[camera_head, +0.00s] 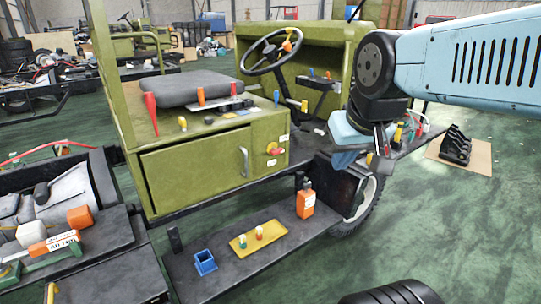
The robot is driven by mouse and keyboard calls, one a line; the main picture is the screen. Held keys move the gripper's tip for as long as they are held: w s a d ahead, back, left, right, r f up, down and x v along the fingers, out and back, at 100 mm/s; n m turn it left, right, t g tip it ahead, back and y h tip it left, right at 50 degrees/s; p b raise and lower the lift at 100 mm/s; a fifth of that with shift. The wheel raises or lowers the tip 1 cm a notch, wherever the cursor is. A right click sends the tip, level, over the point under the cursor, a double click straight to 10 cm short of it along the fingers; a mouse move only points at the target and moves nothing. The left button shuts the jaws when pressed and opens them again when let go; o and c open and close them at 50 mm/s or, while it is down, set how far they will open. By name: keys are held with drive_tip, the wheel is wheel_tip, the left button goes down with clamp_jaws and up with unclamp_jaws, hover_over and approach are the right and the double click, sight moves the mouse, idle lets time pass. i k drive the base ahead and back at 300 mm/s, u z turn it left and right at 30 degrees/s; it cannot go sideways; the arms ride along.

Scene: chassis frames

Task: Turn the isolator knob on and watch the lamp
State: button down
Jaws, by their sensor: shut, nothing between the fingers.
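A small red knob (272,148) with yellow on it sits on the right end of the olive-green box's front face. It is the likely isolator knob; its setting is too small to read. I cannot make out a lamp for certain. My gripper (384,149) hangs below the dark wrist joint, to the right of the knob and apart from it. Its fingers are small and dark in this view, and they are shut and empty.
A silver handle (244,161) stands out left of the knob. A steering wheel (272,51) and a grey seat (192,88) are above. An orange bottle (306,203), yellow tray (246,247) and blue holder (205,262) rest on the lower step.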

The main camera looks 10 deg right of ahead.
sight(274, 151)
drive_tip(key=z, duration=0.05)
drive_tip(key=i, duration=0.9)
drive_tip(key=u, duration=0.2)
drive_tip(key=k, duration=0.85)
drive_tip(key=z, duration=0.2)
drive_tip(key=i, duration=0.9)
drive_tip(key=u, duration=0.3)
